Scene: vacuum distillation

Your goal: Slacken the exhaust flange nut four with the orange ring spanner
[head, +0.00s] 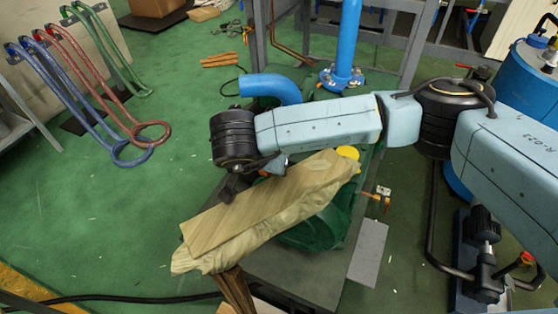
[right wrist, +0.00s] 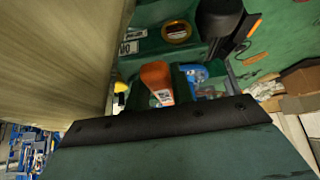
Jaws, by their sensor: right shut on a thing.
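My right arm reaches in from the right in the head view, over the green pump (head: 312,232). The right gripper (head: 236,187) has its dark fingers shut at the left end of the arm, just above a wooden board. A small orange piece (head: 265,172) shows beside the fingers; I take it for part of the orange ring spanner, mostly hidden. The right wrist view shows an orange labelled part (right wrist: 157,80) that I cannot identify surely. I cannot make out flange nut four or whether the spanner touches it. My left gripper is not in view.
The wooden board (head: 262,200), over crumpled pale wrapping (head: 225,258), covers part of the pump. A bent blue pipe (head: 272,88) and a blue vertical pipe (head: 348,45) stand behind. Blue, red (head: 100,90) and green ring-ended tools lean at the left. Green floor between is mostly clear.

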